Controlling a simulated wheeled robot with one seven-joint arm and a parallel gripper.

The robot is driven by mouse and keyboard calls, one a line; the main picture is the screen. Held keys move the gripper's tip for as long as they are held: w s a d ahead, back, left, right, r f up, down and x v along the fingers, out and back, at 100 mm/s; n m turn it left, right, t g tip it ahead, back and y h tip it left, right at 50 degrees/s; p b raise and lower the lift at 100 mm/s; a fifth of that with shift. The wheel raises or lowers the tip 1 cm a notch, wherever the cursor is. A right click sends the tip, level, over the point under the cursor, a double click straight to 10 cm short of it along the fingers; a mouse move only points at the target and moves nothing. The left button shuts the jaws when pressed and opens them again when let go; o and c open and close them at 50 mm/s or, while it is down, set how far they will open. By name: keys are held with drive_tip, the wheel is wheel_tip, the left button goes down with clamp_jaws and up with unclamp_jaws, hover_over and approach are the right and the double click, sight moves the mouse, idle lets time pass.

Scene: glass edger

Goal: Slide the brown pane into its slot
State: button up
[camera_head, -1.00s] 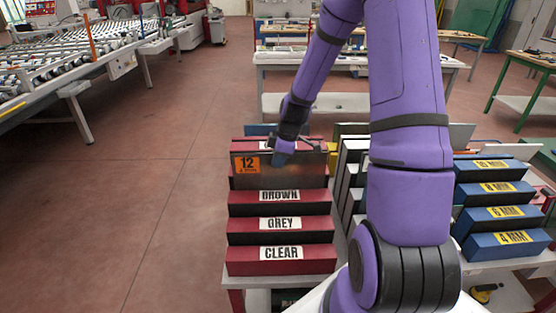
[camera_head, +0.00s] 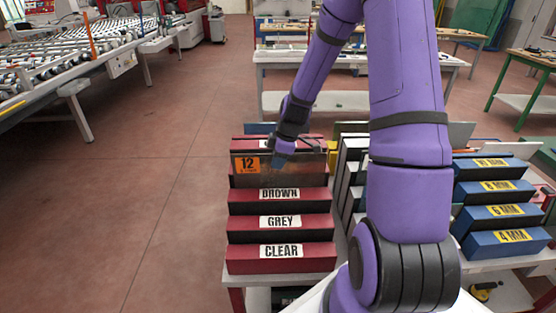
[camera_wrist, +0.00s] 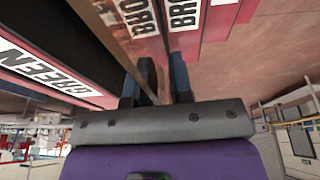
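The brown pane (camera_head: 300,176) is a dark, see-through upright sheet with an orange "12" sticker. It stands in the red rack just behind the block labelled BROWN (camera_head: 279,194), and its lower part is hidden by that block. My gripper (camera_head: 283,160) is at the pane's top edge. In the wrist view the pane's edge runs down between the two fingers of my gripper (camera_wrist: 163,82), which are closed around it. The labels BROWN show beside it there. How deep the pane sits in the slot is hidden.
The red rack has GREY (camera_head: 280,221) and CLEAR (camera_head: 281,251) blocks in front. A GREEN block (camera_wrist: 45,75) shows in the wrist view. A blue rack (camera_head: 505,240) stands right, with upright sheets between. Open floor lies left, beside a roller table (camera_head: 75,68).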

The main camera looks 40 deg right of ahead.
drive_tip(key=shift+o, duration=0.8)
drive_tip(key=v, duration=1)
drive_tip(key=shift+r, duration=0.4)
drive_tip(key=s+a+r+m+t+h, duration=0.1)
drive_tip(key=s+a+r+m, duration=0.2)
drive_tip(key=s+a+r, duration=0.3)
drive_tip(key=s+a+r+m+h, duration=0.2)
drive_tip(key=s+a+r, duration=0.2)
drive_tip(key=r, duration=0.4)
drive_tip(key=s+a+r+m+t, duration=0.1)
drive_tip(key=s+a+r+m, duration=0.1)
drive_tip(key=s, duration=0.5)
drive_tip(key=s+a+r+m+t, duration=0.1)
drive_tip(key=s+a+r+m, duration=0.1)
drive_tip(key=s+r+m, duration=0.2)
drive_tip(key=s, duration=0.3)
drive_tip(key=shift+s+a+r+y, duration=0.3)
drive_tip(key=shift+s+a+r, duration=0.05)
drive_tip(key=shift+s, duration=0.05)
